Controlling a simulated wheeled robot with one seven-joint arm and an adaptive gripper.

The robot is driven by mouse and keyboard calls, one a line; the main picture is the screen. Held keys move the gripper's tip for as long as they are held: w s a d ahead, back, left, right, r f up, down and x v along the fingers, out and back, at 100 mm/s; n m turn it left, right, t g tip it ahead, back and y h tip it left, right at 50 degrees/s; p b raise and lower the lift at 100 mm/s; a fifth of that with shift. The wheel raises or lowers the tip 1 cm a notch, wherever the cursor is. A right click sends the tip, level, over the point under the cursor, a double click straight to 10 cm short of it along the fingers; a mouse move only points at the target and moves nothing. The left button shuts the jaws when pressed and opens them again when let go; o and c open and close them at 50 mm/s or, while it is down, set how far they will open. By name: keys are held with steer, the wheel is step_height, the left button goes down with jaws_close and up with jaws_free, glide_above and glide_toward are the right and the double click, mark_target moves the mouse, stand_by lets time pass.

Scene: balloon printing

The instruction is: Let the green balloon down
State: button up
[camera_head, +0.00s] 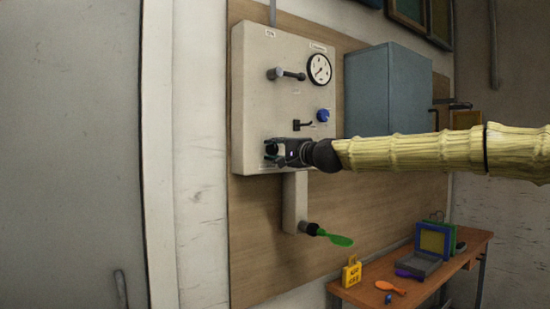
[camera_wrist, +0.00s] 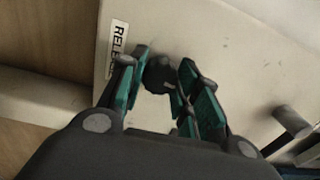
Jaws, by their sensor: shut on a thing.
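The green balloon (camera_head: 340,241) looks limp and flat. It hangs from the dark nozzle (camera_head: 311,229) at the bottom of the pale pipe below the grey-white panel (camera_head: 255,90). My gripper (camera_head: 275,152) is at the lower part of this panel, well above the balloon. In the wrist view my gripper (camera_wrist: 163,72) has its green-padded fingers around a dark knob (camera_wrist: 158,75), shut on it. A label (camera_wrist: 117,48) beside it starts with "RELE"; the rest is hidden. Part of the knob is hidden by the fingers.
Higher on the panel are a gauge (camera_head: 319,69), a grey lever (camera_head: 286,74), a small black handle (camera_head: 303,124) and a blue knob (camera_head: 323,115). A blue-grey box (camera_head: 388,92) stands right of the panel. A bench (camera_head: 458,265) below holds a yellow padlock-shaped thing (camera_head: 352,272) and an orange balloon (camera_head: 390,287).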

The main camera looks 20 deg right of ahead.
steer(key=shift+f+n+b, duration=0.1)
steer(key=shift+n+b, duration=0.25)
steer(key=shift+n, duration=0.25)
steer(key=o, duration=1)
steer(key=shift+o, duration=0.2)
steer(key=shift+s, duration=0.1)
steer(key=shift+s+d, duration=0.25)
steer(key=shift+s, duration=0.25)
steer(key=v, duration=1)
steer(key=shift+s, duration=0.4)
steer(key=shift+d+f, duration=0.1)
steer(key=shift+f, duration=0.05)
